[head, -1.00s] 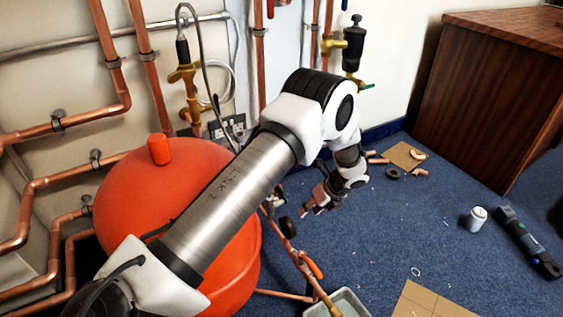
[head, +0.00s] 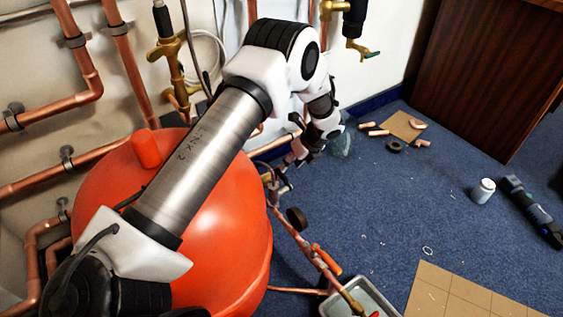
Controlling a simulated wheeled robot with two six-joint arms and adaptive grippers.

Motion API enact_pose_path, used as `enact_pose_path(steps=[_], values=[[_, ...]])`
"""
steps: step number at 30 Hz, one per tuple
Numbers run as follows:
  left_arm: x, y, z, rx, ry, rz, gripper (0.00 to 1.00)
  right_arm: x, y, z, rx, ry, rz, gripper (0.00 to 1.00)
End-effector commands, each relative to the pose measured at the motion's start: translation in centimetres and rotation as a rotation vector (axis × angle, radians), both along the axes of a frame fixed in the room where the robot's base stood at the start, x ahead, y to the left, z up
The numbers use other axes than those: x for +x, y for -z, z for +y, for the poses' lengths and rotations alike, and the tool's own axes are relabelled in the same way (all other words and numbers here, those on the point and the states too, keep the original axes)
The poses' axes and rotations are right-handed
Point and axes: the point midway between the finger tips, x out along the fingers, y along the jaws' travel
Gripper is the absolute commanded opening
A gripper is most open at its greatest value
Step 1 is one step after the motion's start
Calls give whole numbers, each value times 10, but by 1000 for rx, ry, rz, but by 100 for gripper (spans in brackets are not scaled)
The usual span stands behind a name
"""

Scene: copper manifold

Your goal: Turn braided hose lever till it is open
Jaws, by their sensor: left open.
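A grey hose (head: 189,40) runs down beside a brass valve fitting (head: 177,72) on the wall pipework at upper left. I cannot make out a lever on this fitting. An orange lever handle (head: 326,259) sits on the low copper pipe right of the red tank; I cannot tell whether it is the braided hose lever. My left gripper (head: 291,160) is small in view, open, just right of the tank near the low pipework. I cannot tell whether it touches anything. My right gripper is out of view.
The red tank (head: 205,225) stands under my left arm. A grey tray (head: 386,292) lies below the low pipe. A white can (head: 483,191), a dark tool (head: 531,212) and cardboard (head: 470,296) lie on the blue carpet. A wooden cabinet (head: 485,75) stands at right.

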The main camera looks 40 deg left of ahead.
Motion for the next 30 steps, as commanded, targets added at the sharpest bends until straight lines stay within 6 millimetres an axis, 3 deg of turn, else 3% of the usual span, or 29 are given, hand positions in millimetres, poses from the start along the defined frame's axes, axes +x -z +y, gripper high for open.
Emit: enact_pose_path(steps=[1, 6, 16, 20, 30], values=[[-2, 17, 4, -1, -2, 2, 44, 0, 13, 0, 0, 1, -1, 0], [-4, 45, 19, 0, -2, 1, 44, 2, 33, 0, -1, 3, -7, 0], [-5, 50, 24, 0, -1, 0, 44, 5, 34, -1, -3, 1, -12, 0], [-5, 50, 24, -1, -1, 1, 0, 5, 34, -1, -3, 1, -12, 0], [-5, 49, 29, 12, 1, -2, 0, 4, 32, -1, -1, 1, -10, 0]])
